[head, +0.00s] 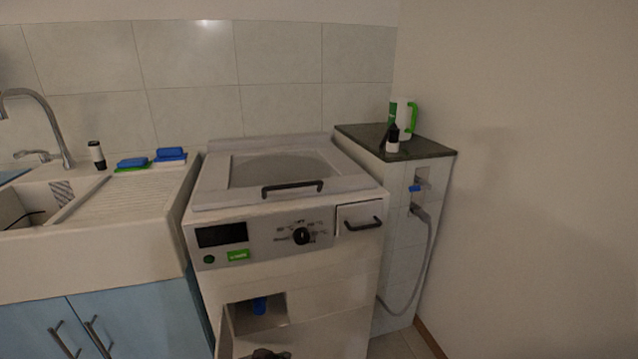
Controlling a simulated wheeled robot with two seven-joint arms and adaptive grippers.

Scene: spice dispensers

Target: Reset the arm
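Neither of my arms can be made out in the head view, and no gripper can be identified. A small dark shape (265,354) shows at the bottom edge, cut off by the frame, in front of the white washing machine (335,283). I cannot tell what it is. No gripper is seen touching or holding anything.
A sink (45,197) stands left. A dark-topped ledge (428,147) at right holds bottles. A hose (427,255) hangs below it.

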